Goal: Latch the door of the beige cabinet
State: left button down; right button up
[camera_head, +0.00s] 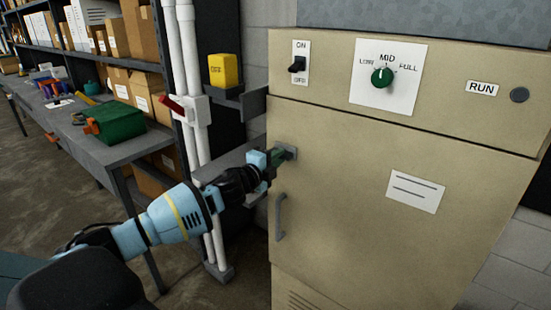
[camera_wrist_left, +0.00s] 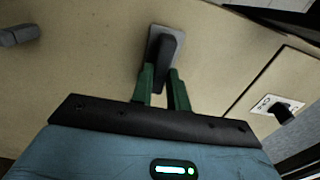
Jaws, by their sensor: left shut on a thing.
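The beige cabinet (camera_head: 390,110) fills the right of the head view. Its door (camera_head: 360,215) looks flush with the frame. A dark latch lever on a small grey plate (camera_head: 291,152) sits at the door's upper left, mostly hidden by my gripper. In the wrist view the latch lever (camera_wrist_left: 166,55) stands out from its plate, between the green fingertips. My left gripper (camera_head: 275,160) is shut on the lever; its fingers also show in the wrist view (camera_wrist_left: 162,82). The exact angle of the lever is hard to tell. My right gripper is not in view.
A grey door handle (camera_head: 280,217) is below the latch. Above are a toggle switch (camera_head: 298,65) and a green dial (camera_head: 382,77). White pipes with a red lever (camera_head: 174,108) and a yellow OFF box (camera_head: 224,70) stand left. A workbench (camera_head: 110,150) holds a green toolbox (camera_head: 118,123).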

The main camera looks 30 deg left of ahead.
pick_arm(q)
jog(key=shift+m, duration=0.3)
jog(key=c, duration=1.4)
grip_release()
jog(key=shift+o, duration=0.2)
jog(key=s, duration=0.7)
jog(key=shift+s+a, duration=0.3)
jog(key=shift+s, duration=0.1)
